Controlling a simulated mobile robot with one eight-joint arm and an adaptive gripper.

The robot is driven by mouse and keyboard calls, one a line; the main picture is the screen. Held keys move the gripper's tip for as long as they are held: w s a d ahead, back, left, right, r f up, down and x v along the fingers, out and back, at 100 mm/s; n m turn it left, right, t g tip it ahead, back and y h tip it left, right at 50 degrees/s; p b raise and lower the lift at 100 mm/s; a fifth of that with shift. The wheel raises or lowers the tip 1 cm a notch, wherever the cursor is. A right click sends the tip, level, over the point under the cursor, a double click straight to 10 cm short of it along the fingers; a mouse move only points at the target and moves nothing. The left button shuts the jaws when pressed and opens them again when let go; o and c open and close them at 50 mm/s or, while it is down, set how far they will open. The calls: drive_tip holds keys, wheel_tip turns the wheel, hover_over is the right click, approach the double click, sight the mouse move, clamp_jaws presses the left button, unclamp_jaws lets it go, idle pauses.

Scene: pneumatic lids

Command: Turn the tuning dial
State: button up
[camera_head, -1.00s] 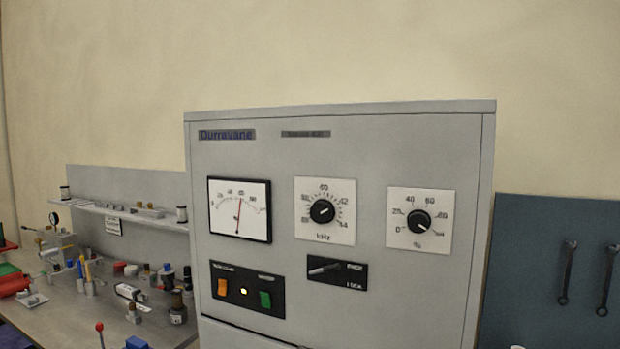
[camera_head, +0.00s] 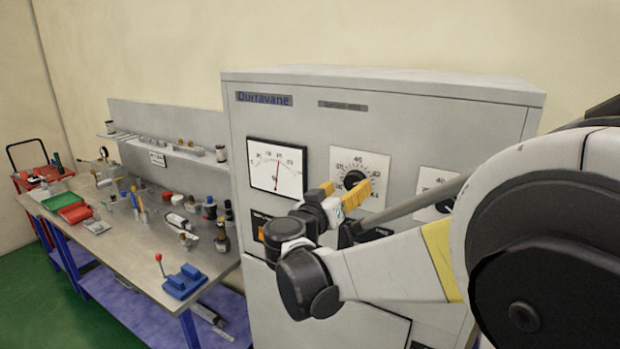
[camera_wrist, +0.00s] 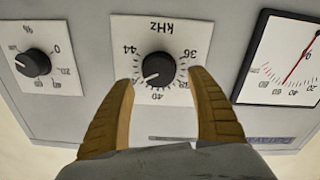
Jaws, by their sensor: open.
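The tuning dial (camera_head: 352,181) is a black round knob on a white kHz scale plate (camera_head: 374,163), on the front of a grey cabinet. In the wrist view the same knob (camera_wrist: 158,68) shows upside down, with its scale around it. My gripper (camera_head: 346,190) has yellow-orange fingers and is at the kHz plate in the head view. In the wrist view my gripper (camera_wrist: 164,78) is open, one finger on each side of the knob, with visible gaps to it. Whether the fingertips touch the plate I cannot tell. My gripper partly hides the knob in the head view.
A needle meter (camera_head: 277,169) is left of the dial. A percent knob (camera_wrist: 33,63) is on its other side, partly behind my arm in the head view. A lever switch panel (camera_head: 373,234) is below. A cluttered workbench (camera_head: 150,262) stands at left.

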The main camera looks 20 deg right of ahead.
sight(352, 182)
drive_tip(key=shift+x, duration=1.95)
drive_tip(key=c, duration=1.2)
